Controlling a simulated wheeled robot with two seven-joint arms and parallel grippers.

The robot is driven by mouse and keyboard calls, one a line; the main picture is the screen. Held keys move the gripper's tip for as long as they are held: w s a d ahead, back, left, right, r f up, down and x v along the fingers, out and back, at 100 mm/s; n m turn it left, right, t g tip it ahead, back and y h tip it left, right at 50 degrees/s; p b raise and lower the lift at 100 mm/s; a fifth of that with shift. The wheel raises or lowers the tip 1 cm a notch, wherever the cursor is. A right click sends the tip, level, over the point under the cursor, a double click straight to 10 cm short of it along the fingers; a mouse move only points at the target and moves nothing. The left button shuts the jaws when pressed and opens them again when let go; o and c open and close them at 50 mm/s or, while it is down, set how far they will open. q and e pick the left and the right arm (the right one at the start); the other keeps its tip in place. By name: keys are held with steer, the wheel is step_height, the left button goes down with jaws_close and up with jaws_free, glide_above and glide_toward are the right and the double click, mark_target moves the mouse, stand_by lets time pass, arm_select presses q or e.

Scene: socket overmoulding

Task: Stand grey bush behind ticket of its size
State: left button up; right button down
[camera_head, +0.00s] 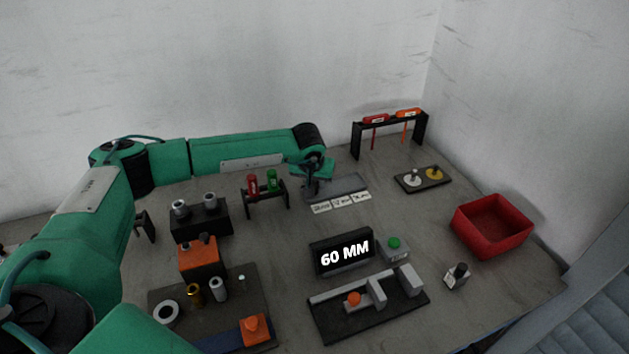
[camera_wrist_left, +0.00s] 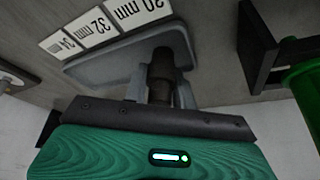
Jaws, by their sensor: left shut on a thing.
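My left gripper (camera_head: 312,188) reaches down at the left end of the grey rack (camera_head: 347,185), behind the row of size tickets. In the left wrist view the gripper (camera_wrist_left: 161,80) is over the grey rack (camera_wrist_left: 100,68), closest to the 30 mm ticket (camera_wrist_left: 132,10). The 32 mm ticket (camera_wrist_left: 91,27) and 34 mm ticket (camera_wrist_left: 62,44) lie beside it. I cannot tell whether the bush touches the rack. My right gripper is not in view.
A small stand with a red and a green handle (camera_head: 272,180) is close left of the gripper. A black block (camera_head: 200,222) bears two grey bushes. A display (camera_head: 342,255) reads 60 MM. A red bin (camera_head: 493,225) stands right.

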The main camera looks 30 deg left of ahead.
arm_select(q)
steer(key=shift+f, duration=0.1)
